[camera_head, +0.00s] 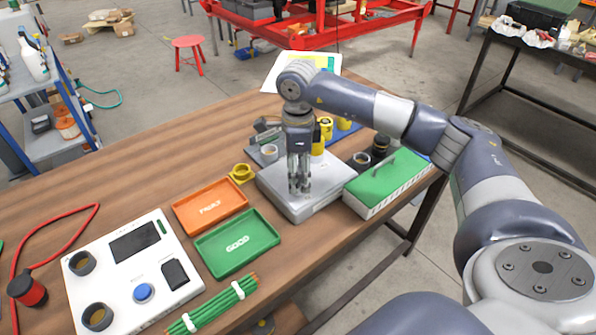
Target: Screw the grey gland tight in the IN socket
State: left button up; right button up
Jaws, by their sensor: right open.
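My right gripper (299,184) points straight down over a light grey metal box (326,196) on the wooden table. Its fingers are open, with the tips at or just above the box top. I cannot make out a gland between or under the fingers; they cover that part of the box. A small grey ring-like piece (269,153), possibly a grey gland, stands behind the box, apart from the gripper. No IN label is readable, so I cannot tell which opening is the IN socket. My left gripper is out of view.
An orange FAULT tray (190,220), a green GOOD tray (222,262) and a yellow ring (241,172) lie left of the box. A green-lidded case (388,182) stands close on its right. A white panel (98,290) with dark round sockets is front left.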

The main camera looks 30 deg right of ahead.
notch_tip(320, 180, up, 12)
dwell(0.4)
jog(key=shift+f, duration=0.1)
